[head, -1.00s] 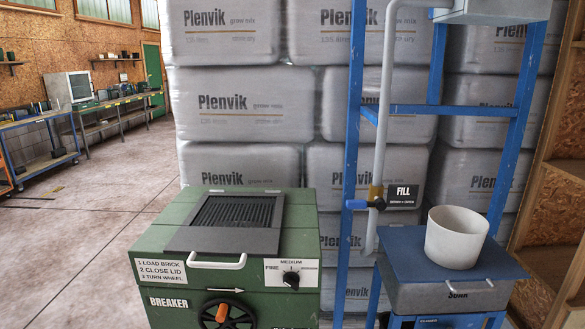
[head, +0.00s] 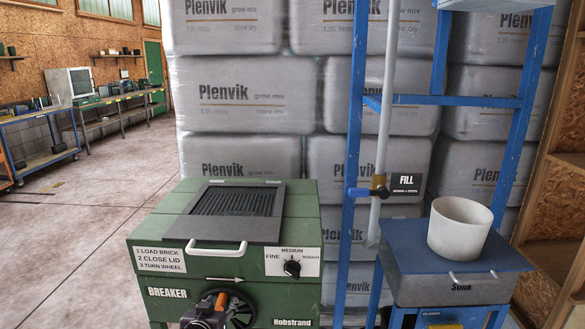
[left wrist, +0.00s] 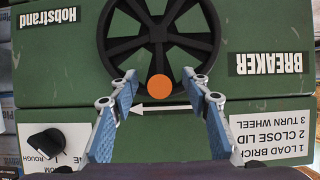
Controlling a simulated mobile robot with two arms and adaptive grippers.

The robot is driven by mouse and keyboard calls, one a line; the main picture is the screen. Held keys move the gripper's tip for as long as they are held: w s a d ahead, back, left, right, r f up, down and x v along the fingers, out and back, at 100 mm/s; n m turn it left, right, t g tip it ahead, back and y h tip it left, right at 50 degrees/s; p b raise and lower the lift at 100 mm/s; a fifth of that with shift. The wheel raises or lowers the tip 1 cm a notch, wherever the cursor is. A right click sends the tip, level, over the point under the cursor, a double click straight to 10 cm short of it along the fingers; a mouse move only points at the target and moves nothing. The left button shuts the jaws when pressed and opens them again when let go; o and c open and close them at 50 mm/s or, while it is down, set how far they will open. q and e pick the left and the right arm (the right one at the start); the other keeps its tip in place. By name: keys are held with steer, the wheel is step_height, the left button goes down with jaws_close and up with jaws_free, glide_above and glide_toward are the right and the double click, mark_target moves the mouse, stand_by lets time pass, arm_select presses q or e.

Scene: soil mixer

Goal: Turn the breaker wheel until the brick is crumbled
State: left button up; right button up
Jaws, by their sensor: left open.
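The green breaker (head: 150,252) stands at the front with its grated lid (head: 240,203) shut; no brick can be seen. Its black wheel (head: 243,312) is on the front face, partly hidden by my left gripper (head: 214,308). In the left wrist view, upside down, the wheel (left wrist: 158,43) is at the top and its orange handle (left wrist: 162,88) points at the camera. My left gripper's blue fingers (left wrist: 159,84) are open, one on each side of the handle, with gaps between. My right gripper is not in view.
A size dial (head: 292,268) is on the breaker's front right. A blue frame (head: 352,150) with a fill pipe and valve stands to the right, beside a soak box (head: 450,290) with a white pot (head: 459,228) on top. Wrapped bales (head: 250,95) stand behind. Floor at left is clear.

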arm_select(q)
steer(key=shift+s, duration=0.1)
steer(key=shift+s+r+p, duration=0.1)
steer(key=shift+s+p, duration=0.25)
steer(key=shift+p, duration=0.1)
steer(key=s+p, duration=0.4)
steer(key=s, duration=0.3)
steer(key=shift+a, duration=0.15)
